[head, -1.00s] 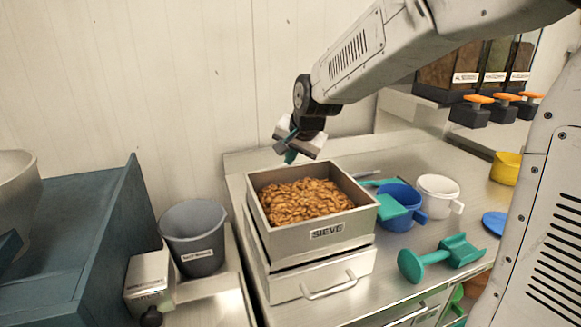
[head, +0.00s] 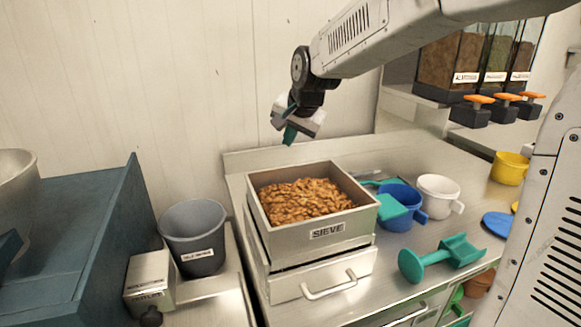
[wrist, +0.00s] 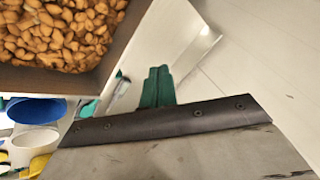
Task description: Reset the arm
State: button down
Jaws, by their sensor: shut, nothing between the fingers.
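My gripper (head: 290,134) hangs in the air above the back edge of the metal counter, behind and above the sieve box. Its green fingers are shut together and hold nothing. They also show in the wrist view (wrist: 158,88), close together and pointing at the counter's back edge and wall. My arm reaches in from the upper right and bends down at the wrist.
A metal sieve box (head: 328,233) full of nuts stands on the counter (head: 420,165). A blue jug (head: 398,207), white jug (head: 437,196) and green scoop (head: 441,258) are to its right. Dispensers (head: 468,65) hang at right. A grey bucket (head: 193,238) stands left.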

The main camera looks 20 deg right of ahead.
dwell(0.5)
jog(key=s+d+f+n+g, duration=0.1)
jog(key=s+n, duration=0.1)
jog(key=s, duration=1)
jog(key=s+d+f+n+g, duration=0.1)
jog(key=s+f+n+g, duration=0.1)
jog(key=s, duration=1)
jog(key=s+d+f+n+g+h, duration=0.1)
jog(key=s+n, duration=0.3)
jog(key=s, duration=0.9)
jog(key=shift+f+g, duration=0.25)
jog(key=shift+g, duration=0.45)
